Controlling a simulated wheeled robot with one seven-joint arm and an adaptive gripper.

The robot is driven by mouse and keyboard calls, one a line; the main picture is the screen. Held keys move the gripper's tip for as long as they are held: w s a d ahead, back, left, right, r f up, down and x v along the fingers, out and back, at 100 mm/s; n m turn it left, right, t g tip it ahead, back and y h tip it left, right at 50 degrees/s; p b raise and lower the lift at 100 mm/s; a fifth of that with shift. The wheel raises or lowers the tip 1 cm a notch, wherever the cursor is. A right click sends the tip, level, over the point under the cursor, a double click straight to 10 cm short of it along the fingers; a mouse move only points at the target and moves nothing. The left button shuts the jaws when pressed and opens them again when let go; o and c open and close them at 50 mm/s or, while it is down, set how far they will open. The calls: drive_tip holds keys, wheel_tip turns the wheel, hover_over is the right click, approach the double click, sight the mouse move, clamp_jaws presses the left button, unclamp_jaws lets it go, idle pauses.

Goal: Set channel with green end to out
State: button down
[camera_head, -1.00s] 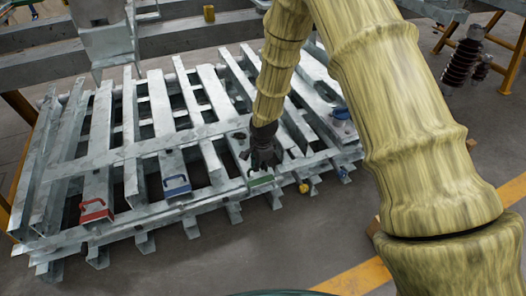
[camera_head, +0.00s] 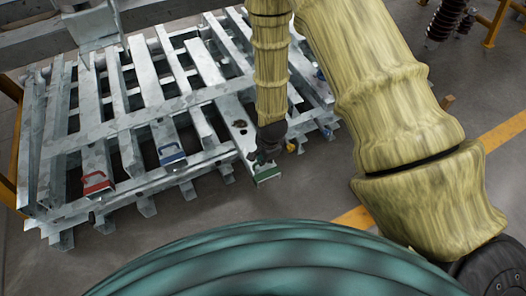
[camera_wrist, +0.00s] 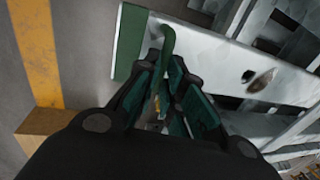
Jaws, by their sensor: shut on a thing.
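The channel with the green end (camera_head: 266,173) is a galvanised metal beam in the slatted frame (camera_head: 150,188). Its green end sticks out past the front rail, further than the neighbouring ends. In the wrist view the green end (camera_wrist: 130,42) carries a green handle (camera_wrist: 167,42), and a dark hole shows in the beam. My gripper (camera_head: 263,157) is over this end. In the wrist view my gripper (camera_wrist: 168,85) is shut on the green handle, with its fingers on either side; the gripped part is partly hidden.
Channels with a red end (camera_head: 96,181), a blue end (camera_head: 172,155) and a yellow end (camera_head: 291,146) lie beside it. A brown block (camera_wrist: 48,125) shows in the wrist view. The grey floor (camera_head: 205,205) in front is open, with a yellow stripe (camera_head: 503,137).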

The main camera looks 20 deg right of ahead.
drive_tip(key=shift+s+f, duration=0.1)
drive_tip(key=shift+s, duration=0.1)
drive_tip(key=c, duration=1.5)
unclamp_jaws()
drive_tip(key=shift+w, duration=0.15)
drive_tip(key=shift+s+d+r, duration=0.1)
drive_tip(key=shift+s+r, duration=0.3)
drive_tip(key=shift+r, duration=1.6)
drive_tip(key=shift+s+r, duration=0.35)
drive_tip(key=shift+r, duration=1.6)
drive_tip(key=shift+s+d+r, duration=0.1)
drive_tip(key=shift+s+r, duration=0.3)
drive_tip(key=shift+r, duration=1.6)
